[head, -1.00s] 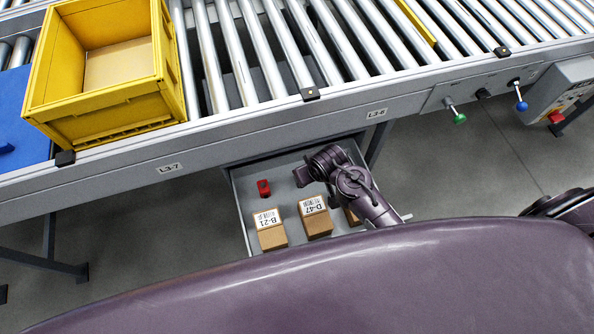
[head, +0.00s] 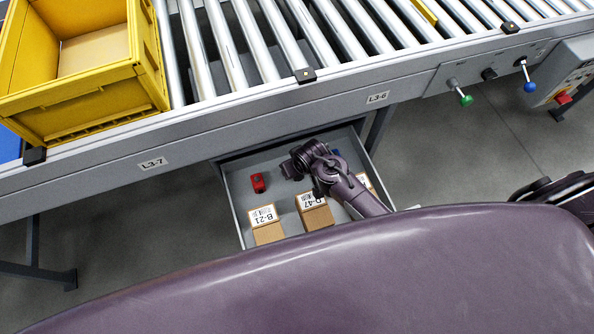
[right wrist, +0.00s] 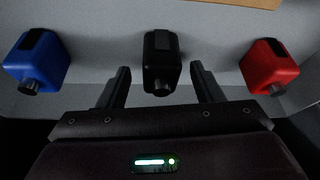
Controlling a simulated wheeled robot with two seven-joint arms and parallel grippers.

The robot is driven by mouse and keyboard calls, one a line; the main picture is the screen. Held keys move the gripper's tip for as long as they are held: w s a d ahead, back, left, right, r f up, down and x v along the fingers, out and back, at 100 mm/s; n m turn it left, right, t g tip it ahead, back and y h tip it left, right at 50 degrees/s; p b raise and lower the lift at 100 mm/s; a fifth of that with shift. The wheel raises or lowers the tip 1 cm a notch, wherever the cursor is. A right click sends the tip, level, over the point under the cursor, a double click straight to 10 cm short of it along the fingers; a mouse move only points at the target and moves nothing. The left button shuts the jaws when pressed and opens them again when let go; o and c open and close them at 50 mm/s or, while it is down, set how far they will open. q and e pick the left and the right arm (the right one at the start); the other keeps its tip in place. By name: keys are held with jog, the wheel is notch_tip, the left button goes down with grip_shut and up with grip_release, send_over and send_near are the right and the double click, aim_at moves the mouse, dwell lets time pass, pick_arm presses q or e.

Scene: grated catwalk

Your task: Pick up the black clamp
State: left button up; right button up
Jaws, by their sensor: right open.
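The black clamp (right wrist: 162,62) stands in the middle of the right wrist view, between a blue and a red one of like shape. My right gripper (right wrist: 160,72) is open, with one finger on each side of the black clamp and a visible gap to both. In the head view my right gripper (head: 298,163) is down over the open drawer (head: 232,190), and the black clamp is hidden beneath it. My left gripper is not in view.
The red clamp (right wrist: 270,66) and the blue clamp (right wrist: 38,60) flank the black one. Boxes B-21 (head: 267,232) and D-47 (head: 318,218) lie at the drawer's near side. The roller conveyor (head: 260,45) with a yellow crate (head: 100,95) runs above the drawer.

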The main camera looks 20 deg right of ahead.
jog(key=shift+w+f, duration=0.1)
jog(key=shift+f, duration=0.2)
jog(key=c, duration=1.2)
jog(key=shift+o, duration=0.2)
jog(key=shift+r, duration=0.2)
